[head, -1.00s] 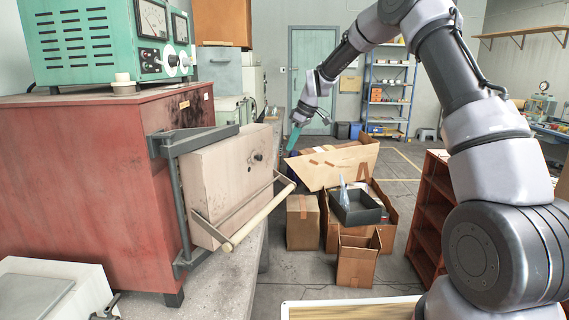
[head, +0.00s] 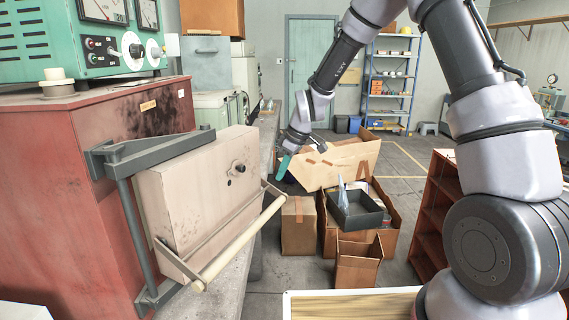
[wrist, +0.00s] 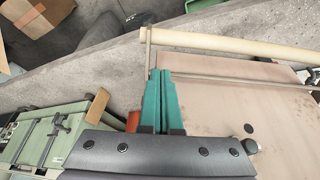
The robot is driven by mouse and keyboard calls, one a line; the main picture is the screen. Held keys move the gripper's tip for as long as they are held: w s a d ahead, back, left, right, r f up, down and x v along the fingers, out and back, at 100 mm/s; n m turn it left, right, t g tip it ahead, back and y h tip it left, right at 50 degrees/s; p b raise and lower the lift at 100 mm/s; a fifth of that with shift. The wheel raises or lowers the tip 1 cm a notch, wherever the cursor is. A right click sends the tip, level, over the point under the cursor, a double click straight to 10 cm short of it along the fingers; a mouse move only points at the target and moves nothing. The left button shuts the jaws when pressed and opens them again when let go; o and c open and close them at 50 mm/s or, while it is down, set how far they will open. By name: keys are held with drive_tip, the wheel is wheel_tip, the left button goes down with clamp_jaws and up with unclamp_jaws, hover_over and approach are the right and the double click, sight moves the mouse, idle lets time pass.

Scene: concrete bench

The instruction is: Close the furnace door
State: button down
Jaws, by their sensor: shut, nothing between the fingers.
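The furnace (head: 50,190) is a red box on the concrete bench at the left of the head view. Its thick pale door (head: 195,195) stands open, swung out toward the right on a grey hinge frame (head: 125,190). A long cream handle bar (head: 240,240) runs along the door's lower outer side. My gripper (head: 283,168) has teal fingers and is beyond the door's far edge, above the boxes in the picture. In the wrist view the fingers (wrist: 162,100) are together and empty, beside the door panel (wrist: 230,100) and near the end of the handle bar (wrist: 240,45).
A green instrument box (head: 75,50) sits on the furnace. Cardboard boxes (head: 298,225) and a dark tray (head: 355,212) are on the floor beyond the bench edge. A red-brown shelf (head: 435,205) stands at right. Open floor (head: 400,160) lies farther back.

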drive_tip(key=x, duration=0.4)
drive_tip(key=a, duration=0.1)
drive_tip(key=w+a, duration=0.1)
drive_tip(key=a, duration=0.1)
drive_tip(key=shift+w+a+f, duration=0.1)
drive_tip(key=shift+w+a, duration=0.25)
